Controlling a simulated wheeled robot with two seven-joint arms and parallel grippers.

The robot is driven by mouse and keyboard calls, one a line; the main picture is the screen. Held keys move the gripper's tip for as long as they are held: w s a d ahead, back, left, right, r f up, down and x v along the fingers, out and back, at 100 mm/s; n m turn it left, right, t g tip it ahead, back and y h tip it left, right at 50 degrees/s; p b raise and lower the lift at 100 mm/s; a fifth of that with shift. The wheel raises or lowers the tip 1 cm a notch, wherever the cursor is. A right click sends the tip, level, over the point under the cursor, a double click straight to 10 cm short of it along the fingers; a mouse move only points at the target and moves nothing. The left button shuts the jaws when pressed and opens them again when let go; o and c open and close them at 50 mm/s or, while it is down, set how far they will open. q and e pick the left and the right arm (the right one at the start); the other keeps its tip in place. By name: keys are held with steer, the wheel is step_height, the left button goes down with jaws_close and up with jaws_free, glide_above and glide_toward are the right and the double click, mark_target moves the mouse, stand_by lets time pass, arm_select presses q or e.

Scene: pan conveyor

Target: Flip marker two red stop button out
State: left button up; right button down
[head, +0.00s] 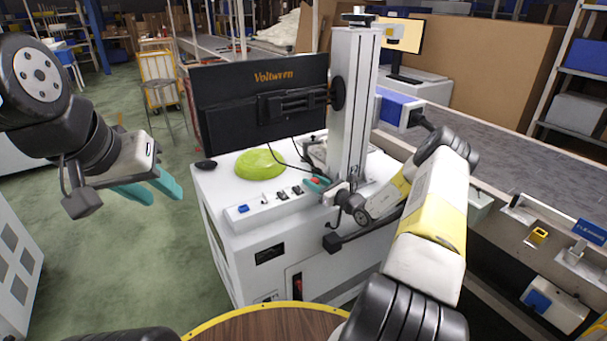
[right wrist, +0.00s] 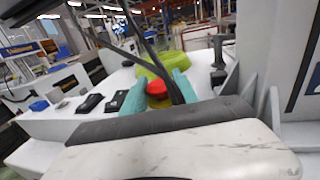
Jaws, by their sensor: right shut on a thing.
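The red stop button (head: 316,181) sits at the right end of the white marker machine's front panel (head: 262,213). In the right wrist view the red button (right wrist: 157,88) is between the teal fingers of my right gripper (right wrist: 160,95). That gripper (head: 319,185) is shut on the button, one finger on each side. A yellowish base shows just under the red cap. My left gripper (head: 150,189) hangs over the green floor at left, its teal fingers apart and empty.
Two black switches (head: 290,192) and a blue button (head: 243,209) share the panel. A green dome (head: 260,164), black monitor (head: 262,102) and upright metal column (head: 350,105) stand behind. Dark cables cross near the right gripper. A conveyor (head: 480,150) runs at right.

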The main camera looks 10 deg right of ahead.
steer(key=shift+r, duration=0.95)
steer(key=c, duration=0.9)
jaws_free()
steer(key=shift+c, duration=0.2)
steer(key=v, duration=0.8)
steer(key=shift+w, duration=0.1)
